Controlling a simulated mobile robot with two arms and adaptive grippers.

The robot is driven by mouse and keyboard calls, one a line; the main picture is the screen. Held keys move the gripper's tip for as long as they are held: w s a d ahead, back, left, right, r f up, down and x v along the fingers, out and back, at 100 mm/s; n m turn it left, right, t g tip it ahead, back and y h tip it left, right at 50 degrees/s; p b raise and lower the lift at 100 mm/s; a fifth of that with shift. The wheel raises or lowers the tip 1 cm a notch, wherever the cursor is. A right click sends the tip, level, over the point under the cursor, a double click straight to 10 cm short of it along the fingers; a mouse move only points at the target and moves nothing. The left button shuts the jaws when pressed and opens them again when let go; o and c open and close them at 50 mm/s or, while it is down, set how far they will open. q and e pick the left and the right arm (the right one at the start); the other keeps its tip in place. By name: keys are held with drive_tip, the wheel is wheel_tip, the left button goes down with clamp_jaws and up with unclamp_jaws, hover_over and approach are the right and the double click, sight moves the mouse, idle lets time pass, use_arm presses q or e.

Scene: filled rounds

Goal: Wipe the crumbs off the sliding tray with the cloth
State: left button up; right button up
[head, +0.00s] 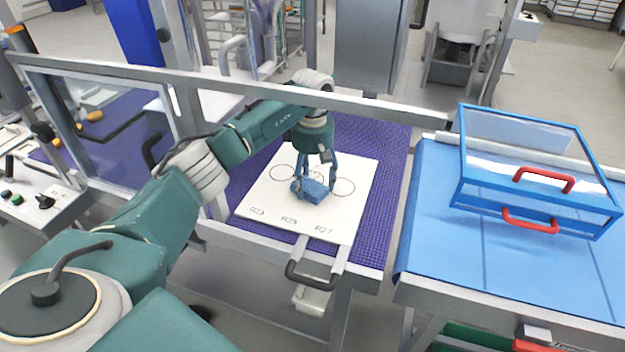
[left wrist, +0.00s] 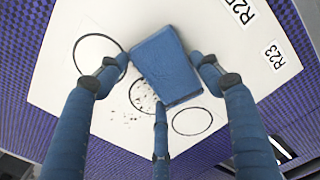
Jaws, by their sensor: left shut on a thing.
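The sliding tray (head: 345,212) is a white board with three printed circles and labels along its near edge, and a dark handle (head: 314,278) at the front. My left gripper (head: 315,185) points down over the tray's middle, its fingers shut on a blue block-like cloth (head: 313,192). In the left wrist view the cloth (left wrist: 168,68) sits between the three fingers, partly over the middle circle. Small dark crumbs (left wrist: 128,108) lie in and around that circle and toward one outer circle. Whether the cloth touches the tray is unclear. My right gripper is not in view.
A purple textured surface (head: 385,140) surrounds the tray. A metal rail (head: 390,108) runs behind it. To the right, a blue worktop (head: 430,230) carries a clear-panelled blue box with red handles (head: 540,222). A control box with buttons (head: 35,200) stands at left.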

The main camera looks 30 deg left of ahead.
use_arm(q)
drive_tip(key=shift+f, duration=0.15)
drive_tip(key=shift+w, duration=0.15)
drive_tip(key=shift+w+a+f+b, duration=0.1)
drive_tip(key=shift+w+b, duration=0.2)
drive_tip(key=shift+b, duration=0.3)
drive_tip(key=w+b, duration=0.2)
drive_tip(key=shift+w+a, duration=0.25)
drive_tip(key=shift+w, duration=0.05)
drive_tip(key=shift+a+r, duration=0.15)
drive_tip(key=shift+r, duration=0.05)
